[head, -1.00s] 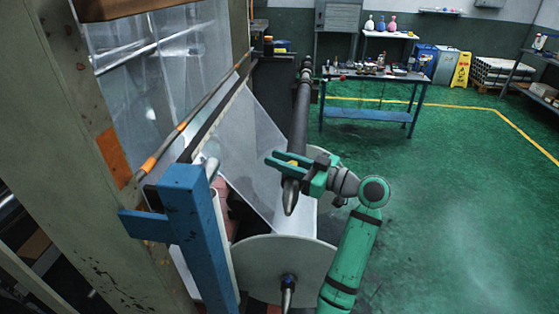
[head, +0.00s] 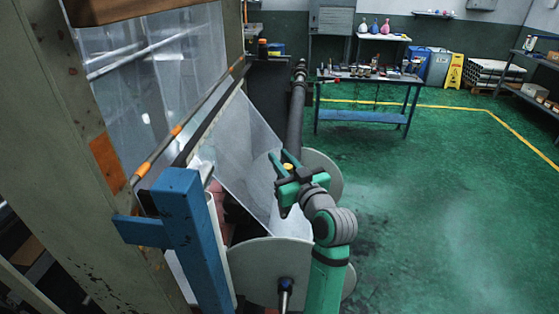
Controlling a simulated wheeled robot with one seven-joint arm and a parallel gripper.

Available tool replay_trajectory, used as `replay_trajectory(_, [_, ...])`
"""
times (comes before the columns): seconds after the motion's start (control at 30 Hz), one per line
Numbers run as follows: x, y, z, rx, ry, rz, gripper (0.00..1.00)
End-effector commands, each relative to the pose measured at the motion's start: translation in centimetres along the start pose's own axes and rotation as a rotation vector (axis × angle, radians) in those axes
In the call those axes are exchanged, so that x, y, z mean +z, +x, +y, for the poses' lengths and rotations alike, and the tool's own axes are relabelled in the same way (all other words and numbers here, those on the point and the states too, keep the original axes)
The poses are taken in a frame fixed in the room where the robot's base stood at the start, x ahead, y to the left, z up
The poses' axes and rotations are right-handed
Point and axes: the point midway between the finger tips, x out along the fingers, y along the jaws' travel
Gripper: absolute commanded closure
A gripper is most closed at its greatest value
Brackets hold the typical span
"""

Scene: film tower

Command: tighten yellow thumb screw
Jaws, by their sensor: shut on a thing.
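The yellow thumb screw (head: 288,167) is a small yellow knob on the near part of the long dark bar (head: 296,115). My green gripper (head: 282,161) is over the near end of this bar, its fingers pointing away and slightly left. It is shut on the yellow thumb screw, which shows between the fingers. The screw's lower part and its seat on the bar are hidden by my gripper, so I cannot tell how deep it sits.
A white roll disc (head: 270,262) stands below my gripper, with a second disc (head: 326,172) behind. A blue post (head: 184,225) and clear film (head: 240,140) are to the left. A blue bench (head: 362,116) stands at the back. The green floor on the right is clear.

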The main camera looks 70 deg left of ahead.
Motion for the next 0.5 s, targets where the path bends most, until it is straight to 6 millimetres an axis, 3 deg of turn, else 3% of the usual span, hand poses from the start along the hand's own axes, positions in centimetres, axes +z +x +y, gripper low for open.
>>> replay_trajectory(0.5, [-0.04, 0.06, 0.01, 0.045, -0.002, 0.001, 1.00])
